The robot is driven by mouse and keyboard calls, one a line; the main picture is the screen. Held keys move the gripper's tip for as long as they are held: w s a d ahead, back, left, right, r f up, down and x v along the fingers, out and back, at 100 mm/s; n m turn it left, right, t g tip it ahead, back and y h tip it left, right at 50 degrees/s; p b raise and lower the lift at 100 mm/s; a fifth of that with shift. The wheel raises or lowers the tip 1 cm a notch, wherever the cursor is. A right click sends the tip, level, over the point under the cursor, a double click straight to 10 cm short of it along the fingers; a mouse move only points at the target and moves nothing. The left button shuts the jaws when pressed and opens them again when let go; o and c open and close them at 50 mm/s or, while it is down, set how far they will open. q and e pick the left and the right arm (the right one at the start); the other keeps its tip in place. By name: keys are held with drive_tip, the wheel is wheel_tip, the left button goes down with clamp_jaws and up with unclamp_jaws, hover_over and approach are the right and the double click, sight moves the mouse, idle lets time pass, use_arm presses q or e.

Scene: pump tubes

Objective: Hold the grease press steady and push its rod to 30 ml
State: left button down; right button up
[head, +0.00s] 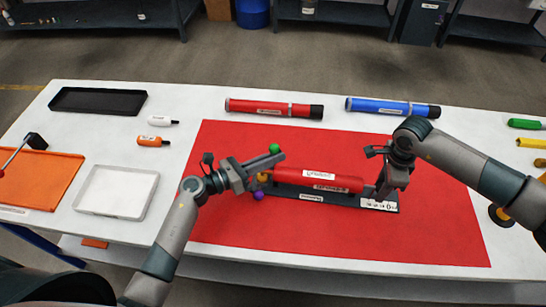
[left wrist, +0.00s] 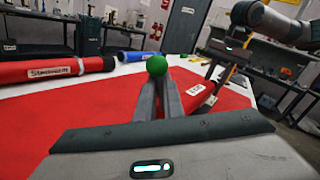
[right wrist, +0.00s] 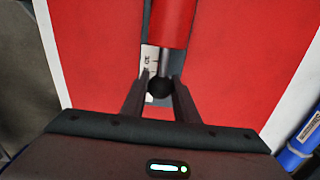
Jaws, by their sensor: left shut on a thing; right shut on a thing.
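The grease press is a red barrel (head: 318,177) on a dark base (head: 310,195) in the middle of the red mat. Green (head: 275,148), orange (head: 263,177) and purple (head: 258,195) balls show at its left end. My left gripper (head: 280,158) is shut there, its fingertips beside the green ball, which also shows in the left wrist view (left wrist: 156,65). My right gripper (right wrist: 160,90) is shut on the dark round end (right wrist: 160,85) of the grey rod (right wrist: 176,45). A white scale strip (head: 380,205) lies beside the rod, too small to read fully.
A red tube (head: 270,108) and a blue tube (head: 390,107) lie behind the mat. A white tray (head: 115,192), an orange tray (head: 45,180), a black tray (head: 98,101) and two small bottles occupy the left. The mat's front is clear.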

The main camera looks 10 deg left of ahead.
drive_tip(key=shift+d, duration=0.2)
idle(0.3)
drive_tip(key=o, duration=1.3)
drive_tip(key=shift+c, duration=0.2)
drive_tip(key=shift+r, duration=0.15)
drive_tip(key=shift+r, duration=3.4)
use_arm(q)
drive_tip(key=c, duration=1.8)
unclamp_jaws()
drive_tip(key=shift+s+a, duration=0.1)
